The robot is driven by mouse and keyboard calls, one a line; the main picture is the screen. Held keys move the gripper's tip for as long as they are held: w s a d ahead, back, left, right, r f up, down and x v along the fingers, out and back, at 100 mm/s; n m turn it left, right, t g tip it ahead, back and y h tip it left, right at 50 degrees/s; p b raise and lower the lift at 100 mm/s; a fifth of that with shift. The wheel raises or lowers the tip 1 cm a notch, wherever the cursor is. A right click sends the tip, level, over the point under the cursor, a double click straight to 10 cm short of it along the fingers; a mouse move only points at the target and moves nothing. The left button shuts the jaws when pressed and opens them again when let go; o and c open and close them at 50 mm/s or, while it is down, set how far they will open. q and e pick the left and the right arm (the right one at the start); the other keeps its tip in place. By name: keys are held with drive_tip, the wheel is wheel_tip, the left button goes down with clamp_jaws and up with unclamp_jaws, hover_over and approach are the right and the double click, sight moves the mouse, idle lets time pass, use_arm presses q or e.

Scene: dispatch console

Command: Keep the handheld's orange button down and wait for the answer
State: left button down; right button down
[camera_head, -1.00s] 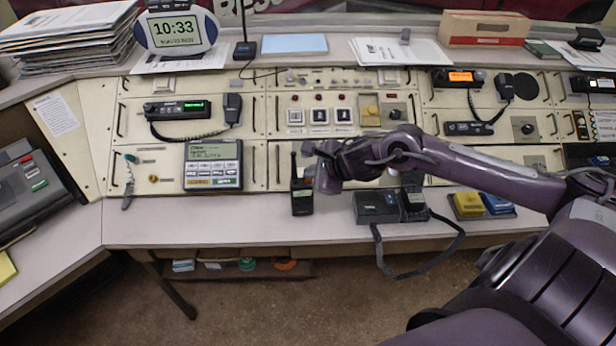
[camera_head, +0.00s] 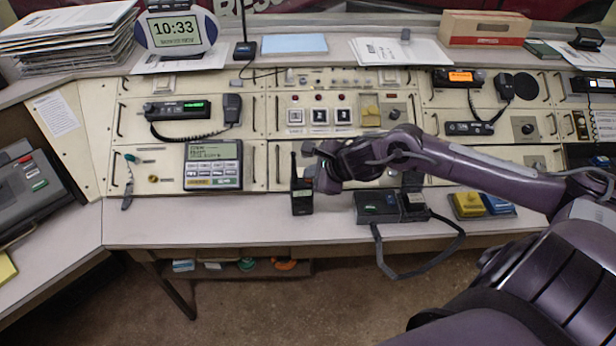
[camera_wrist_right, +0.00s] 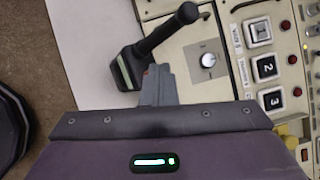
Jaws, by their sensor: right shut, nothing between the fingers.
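The handheld (camera_head: 302,203) is a small black radio with a stubby antenna, standing on the desk's front ledge in the head view. It also shows in the right wrist view (camera_wrist_right: 127,72), with the antenna pointing up and right. My right gripper (camera_head: 311,172) is at the handheld's upper right side. In the right wrist view its shut fingertips (camera_wrist_right: 158,74) are right against the handheld's face, with nothing held between them. A sliver of orange shows by the fingertips; the button is mostly hidden, and I cannot tell if it is pressed. My left gripper is out of view.
A black desk phone unit (camera_head: 378,208) with a looping cord stands right of the handheld. Yellow and blue blocks (camera_head: 483,204) are farther right. A display keypad panel (camera_head: 212,166) is on the left. The ledge (camera_head: 200,228) left of the handheld is clear.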

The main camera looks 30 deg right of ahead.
idle(0.6)
drive_tip(key=shift+r+p, duration=0.35)
drive_tip(key=shift+r, duration=0.4)
wheel_tip(320, 180, up, 5)
drive_tip(key=p, duration=0.2)
drive_tip(key=shift+p, duration=0.4)
